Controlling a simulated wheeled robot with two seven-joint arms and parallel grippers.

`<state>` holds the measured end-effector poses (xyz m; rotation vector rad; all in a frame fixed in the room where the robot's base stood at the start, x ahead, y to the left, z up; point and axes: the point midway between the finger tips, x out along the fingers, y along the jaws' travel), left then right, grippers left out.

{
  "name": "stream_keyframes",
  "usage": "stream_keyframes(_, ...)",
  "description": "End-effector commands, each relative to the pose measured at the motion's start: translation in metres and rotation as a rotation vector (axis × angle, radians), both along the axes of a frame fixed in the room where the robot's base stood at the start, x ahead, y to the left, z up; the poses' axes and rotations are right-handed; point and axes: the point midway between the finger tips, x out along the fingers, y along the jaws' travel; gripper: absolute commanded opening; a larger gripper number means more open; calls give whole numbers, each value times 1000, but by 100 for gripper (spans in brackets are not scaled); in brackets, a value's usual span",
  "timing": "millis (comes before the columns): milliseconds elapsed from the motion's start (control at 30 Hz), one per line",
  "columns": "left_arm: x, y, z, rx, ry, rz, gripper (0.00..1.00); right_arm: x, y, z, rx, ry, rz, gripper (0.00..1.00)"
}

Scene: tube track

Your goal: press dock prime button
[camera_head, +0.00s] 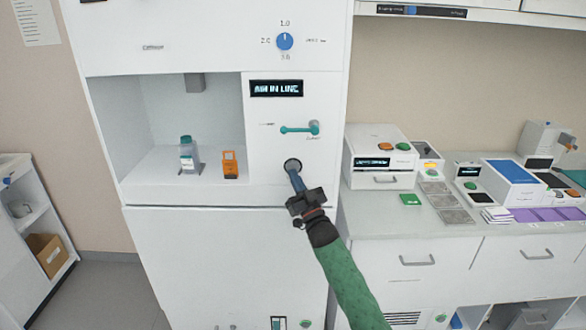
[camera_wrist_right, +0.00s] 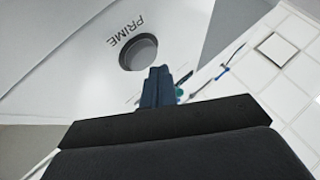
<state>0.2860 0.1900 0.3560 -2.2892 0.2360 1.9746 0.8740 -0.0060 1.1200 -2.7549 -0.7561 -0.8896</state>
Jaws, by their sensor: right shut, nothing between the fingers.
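In the right wrist view the fingertips (camera_wrist_right: 158,72) lie just below and right of the recess. I cannot tell whether they touch it. My left gripper is not in view.
The dock's display (camera_head: 276,88) reads AIR IN LINE. A teal lever (camera_head: 300,129) juts out above the button. A bottle (camera_head: 187,154) and an orange item (camera_head: 230,165) stand in the open bay at left. A counter (camera_head: 395,225) with devices is at right.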

Motion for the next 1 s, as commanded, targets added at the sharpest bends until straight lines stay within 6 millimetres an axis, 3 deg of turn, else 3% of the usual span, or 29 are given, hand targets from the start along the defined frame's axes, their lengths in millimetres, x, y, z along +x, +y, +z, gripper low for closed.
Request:
stream_keyframes(333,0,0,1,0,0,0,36,-3,0,1,0,0,0,0)
stream_keyframes(1000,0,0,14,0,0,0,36,-50,0,0,1,-1,0,0)
